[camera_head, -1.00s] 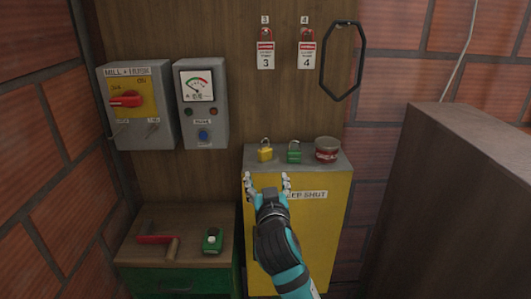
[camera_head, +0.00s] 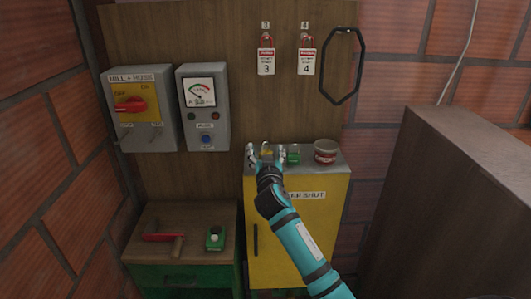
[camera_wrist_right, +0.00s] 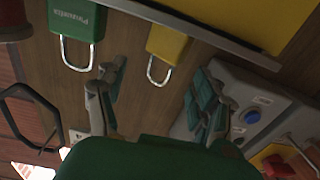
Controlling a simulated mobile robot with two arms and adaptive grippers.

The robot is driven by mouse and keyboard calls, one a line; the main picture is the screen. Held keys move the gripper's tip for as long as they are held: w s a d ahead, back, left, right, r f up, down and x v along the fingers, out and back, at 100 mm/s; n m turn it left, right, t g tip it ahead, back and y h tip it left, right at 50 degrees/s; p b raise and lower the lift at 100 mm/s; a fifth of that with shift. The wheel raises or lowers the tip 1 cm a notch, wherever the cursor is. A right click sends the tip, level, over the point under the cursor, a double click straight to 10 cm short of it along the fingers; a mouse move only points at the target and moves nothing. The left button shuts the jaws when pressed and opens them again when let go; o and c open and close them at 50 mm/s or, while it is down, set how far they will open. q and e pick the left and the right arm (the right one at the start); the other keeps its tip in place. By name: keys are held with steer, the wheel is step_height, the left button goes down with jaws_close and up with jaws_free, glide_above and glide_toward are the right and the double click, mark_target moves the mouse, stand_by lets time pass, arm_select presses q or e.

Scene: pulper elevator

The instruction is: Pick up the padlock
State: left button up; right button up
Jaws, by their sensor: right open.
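A yellow padlock (camera_head: 267,149) stands upright with its shackle up on top of the yellow cabinet (camera_head: 330,222). Its body and shackle also show in the right wrist view (camera_wrist_right: 168,44), which is turned upside down. A green padlock (camera_head: 293,155) stands just to its right, and it also shows in the wrist view (camera_wrist_right: 77,20). My right gripper (camera_head: 266,154) is open in front of the yellow padlock, fingers to either side of it in the picture; it hides part of the lock. I cannot tell whether they touch it. My left gripper is out of view.
A red-brown tin (camera_head: 326,151) stands right of the green padlock. Red lockout tags (camera_head: 266,55) and a black hasp ring (camera_head: 341,66) hang above. Grey switch boxes (camera_head: 204,110) are on the wall at left. A lower bench (camera_head: 200,250) holds small tools.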

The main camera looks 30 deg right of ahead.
mark_target(265, 151)
steer(key=p+x, duration=0.1)
steer(key=x, duration=0.2)
steer(key=shift+w+d+r, duration=0.15)
steer(key=shift+w, duration=0.1)
steer(key=shift+w+d, duration=0.1)
steer(key=shift+w, duration=0.1)
steer(key=shift+s, duration=0.1)
steer(key=shift+c, duration=0.3)
steer(key=shift+c, duration=1.2)
jaws_close()
